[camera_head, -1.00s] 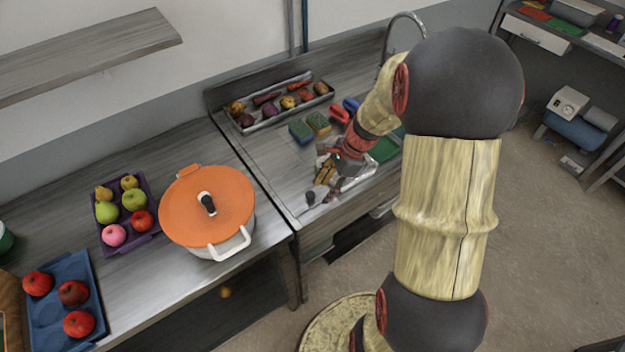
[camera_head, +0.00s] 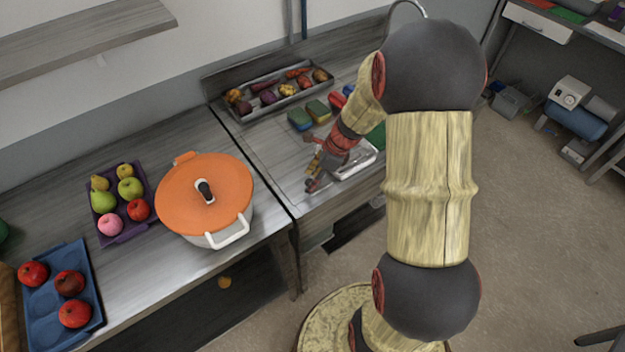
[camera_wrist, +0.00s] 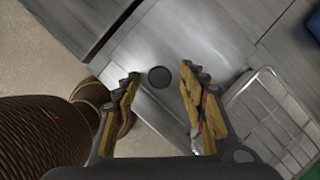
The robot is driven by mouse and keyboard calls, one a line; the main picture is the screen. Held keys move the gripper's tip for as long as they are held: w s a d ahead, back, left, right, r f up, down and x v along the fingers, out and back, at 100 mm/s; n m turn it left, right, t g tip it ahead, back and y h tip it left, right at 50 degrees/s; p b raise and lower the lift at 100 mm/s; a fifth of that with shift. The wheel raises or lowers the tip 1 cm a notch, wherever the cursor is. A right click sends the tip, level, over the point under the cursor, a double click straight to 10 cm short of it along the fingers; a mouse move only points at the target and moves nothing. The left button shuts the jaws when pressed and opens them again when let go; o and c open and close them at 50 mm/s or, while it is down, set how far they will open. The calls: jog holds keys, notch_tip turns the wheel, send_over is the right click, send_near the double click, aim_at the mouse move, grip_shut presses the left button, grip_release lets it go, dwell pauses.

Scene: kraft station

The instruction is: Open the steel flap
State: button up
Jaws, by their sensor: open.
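A steel panel (camera_wrist: 150,45), which looks like the flap, lies below my gripper in the wrist view. A dark round spot (camera_wrist: 159,77), a knob or a hole, sits on it. My gripper (camera_wrist: 160,74) is open and empty, with one finger on each side of the spot. I cannot tell how far above the panel the fingertips are. In the head view my gripper (camera_head: 318,180) is low over the front left part of the steel counter and hides the spot. The panel looks flat and closed; its outline is partly hidden.
A wire rack (camera_wrist: 275,115) lies close to the right finger. On the counter stand a tray of vegetables (camera_head: 245,115) and sponges (camera_head: 300,119). An orange-lidded pot (camera_head: 205,195) stands on the left table beside a purple fruit tray (camera_head: 122,238) and a blue apple tray (camera_head: 92,290).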

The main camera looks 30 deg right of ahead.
jog(key=shift+c, duration=1)
grip_shut()
